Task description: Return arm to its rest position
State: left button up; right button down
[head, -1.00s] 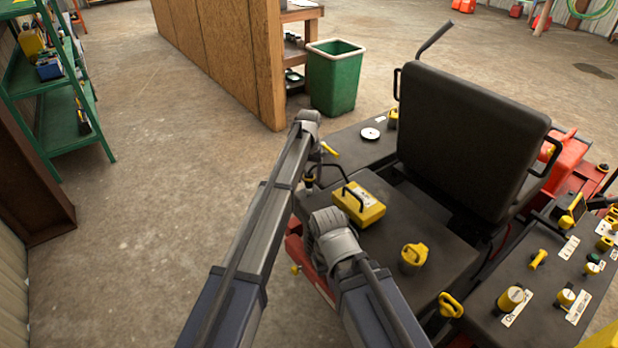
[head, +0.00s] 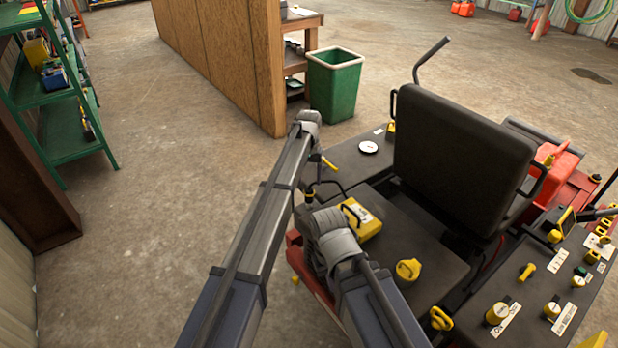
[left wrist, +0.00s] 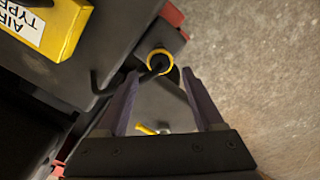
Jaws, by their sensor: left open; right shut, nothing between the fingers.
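My left arm (head: 262,215) reaches forward in the head view, its wrist beside the left edge of the black seated machine. Its fingers are hidden there. In the left wrist view my left gripper (left wrist: 158,82) is open and empty; a yellow ring with a dark middle (left wrist: 160,62) shows beyond its fingertips, and I cannot tell the gap. My right arm (head: 372,305) is bent lower in the head view, its ribbed grey wrist over the machine's near left corner. The right gripper's fingers are hidden behind it.
A yellow box (head: 366,226) with a black handle sits on the machine's deck (head: 440,262), near my right wrist. The black seat (head: 460,160) rises behind. A green bin (head: 335,88) stands beyond. Open concrete floor (head: 150,210) lies left, before a green shelf (head: 65,135).

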pick_arm(q)
jog(key=s+a+r+p, duration=0.2)
jog(key=s, duration=1.1)
jog(key=s+a+r+m+p, duration=0.1)
jog(key=s+a+r+p, duration=0.1)
jog(key=s, duration=1.1)
jog(key=s+a+r+m+y+p, duration=0.1)
jog(key=s+r+p, duration=0.2)
jog(key=s, duration=1)
jog(key=shift+s+a+r, duration=0.25)
jog(key=shift+s+a, duration=0.1)
jog(key=shift+a, duration=0.05)
